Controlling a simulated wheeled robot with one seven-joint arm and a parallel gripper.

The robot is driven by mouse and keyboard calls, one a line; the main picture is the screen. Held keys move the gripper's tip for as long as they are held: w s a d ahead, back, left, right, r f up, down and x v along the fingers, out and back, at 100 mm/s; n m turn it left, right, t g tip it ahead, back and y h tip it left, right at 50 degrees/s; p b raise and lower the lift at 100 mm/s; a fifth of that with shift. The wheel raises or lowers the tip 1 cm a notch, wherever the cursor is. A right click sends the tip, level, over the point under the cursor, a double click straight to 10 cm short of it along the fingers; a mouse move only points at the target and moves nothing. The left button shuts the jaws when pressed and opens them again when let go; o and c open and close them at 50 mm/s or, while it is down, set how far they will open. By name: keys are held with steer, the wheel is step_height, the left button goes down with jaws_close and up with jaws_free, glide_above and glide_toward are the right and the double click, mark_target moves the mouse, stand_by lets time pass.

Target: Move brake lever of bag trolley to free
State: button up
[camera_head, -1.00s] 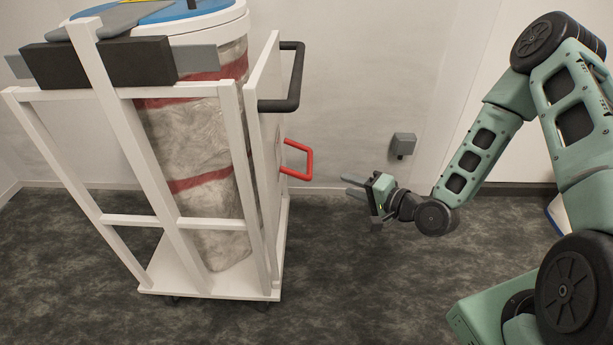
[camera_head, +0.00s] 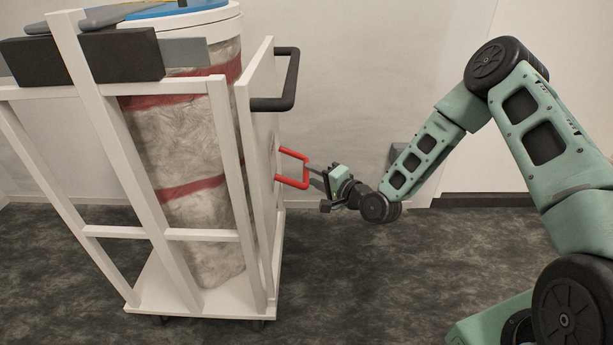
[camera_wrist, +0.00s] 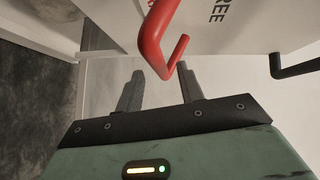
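The bag trolley (camera_head: 243,130), a white frame around a tall clear bag with red bands, stands at the left in the head view. Its red brake lever (camera_head: 293,183), a U-shaped handle, sticks out from the trolley's right side panel. My gripper (camera_head: 314,176) is at the lever's outer end. In the wrist view the red lever (camera_wrist: 155,32) reaches down to the two grey fingertips (camera_wrist: 159,72), which are spread apart. The lever's end overlaps the space by the right finger. I cannot tell whether they touch. The word "FREE" (camera_wrist: 217,13) shows on the panel beside the lever.
A black push handle (camera_head: 291,80) juts from the trolley above the lever, and it also shows at the right in the wrist view (camera_wrist: 297,67). A wall is close behind. The dark floor (camera_head: 350,270) below my gripper is clear.

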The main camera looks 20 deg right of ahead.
mark_target(306, 172)
steer(key=shift+b+x, duration=0.3)
steer(key=shift+x, duration=1.5)
jaws_close()
